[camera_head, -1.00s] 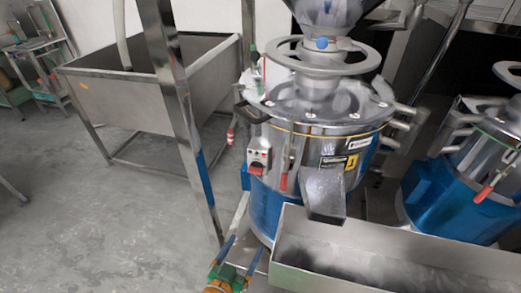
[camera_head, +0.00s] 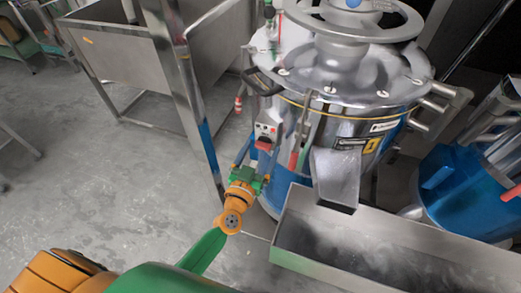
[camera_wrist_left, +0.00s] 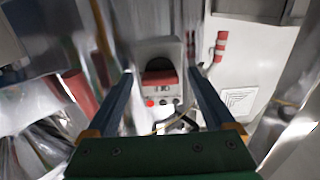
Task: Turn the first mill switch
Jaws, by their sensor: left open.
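The first mill (camera_head: 340,110) is a steel drum with a blue base and a yellow label marked 1. Its switch (camera_head: 266,129) is a small pale box with a red knob on the drum's left front. In the left wrist view the switch (camera_wrist_left: 160,62) is upright, with its red-and-black knob between my two blue fingers and small round buttons under it. My left gripper (camera_head: 257,150) is open in front of the switch, its fingers on either side of the box. I cannot tell whether they touch it. My right gripper is not in view.
A steel trough (camera_head: 400,245) stands in front of the mill, under its chute (camera_head: 336,178). A steel post (camera_head: 190,95) rises close to the left of my left arm. A second blue mill (camera_head: 465,190) is at the right. Grey floor (camera_head: 95,190) is clear at the left.

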